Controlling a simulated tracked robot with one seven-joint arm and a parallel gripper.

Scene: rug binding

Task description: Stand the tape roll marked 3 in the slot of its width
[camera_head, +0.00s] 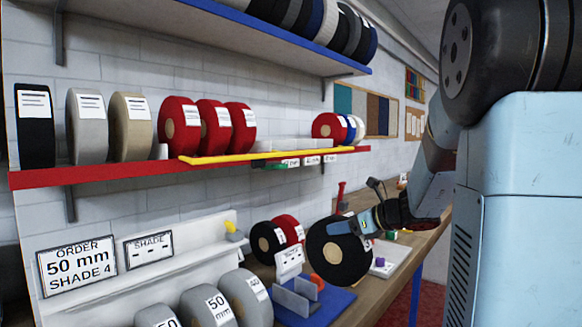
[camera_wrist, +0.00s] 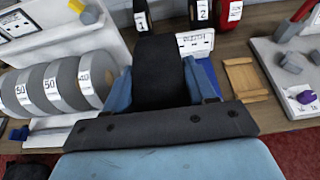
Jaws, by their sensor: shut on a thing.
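My gripper (camera_head: 352,225) is shut on a black tape roll (camera_head: 333,256), held upright on its edge. In the wrist view the roll (camera_wrist: 163,75) sits between the two blue fingers. The slotted stand has a blue base (camera_head: 338,306) and grey dividers (camera_head: 297,297). A WIDTH sign (camera_head: 290,263) stands behind it and also shows in the wrist view (camera_wrist: 195,43). The roll is beside and behind the dividers in the head view, apparently above the base. In the wrist view, roll and gripper hide most of the stand.
Behind stand a black roll (camera_head: 266,241) and a red roll (camera_head: 291,229); the wrist view shows labels 1 (camera_wrist: 140,19) and 2 (camera_wrist: 202,10). Grey rolls (camera_head: 208,303) line the left.

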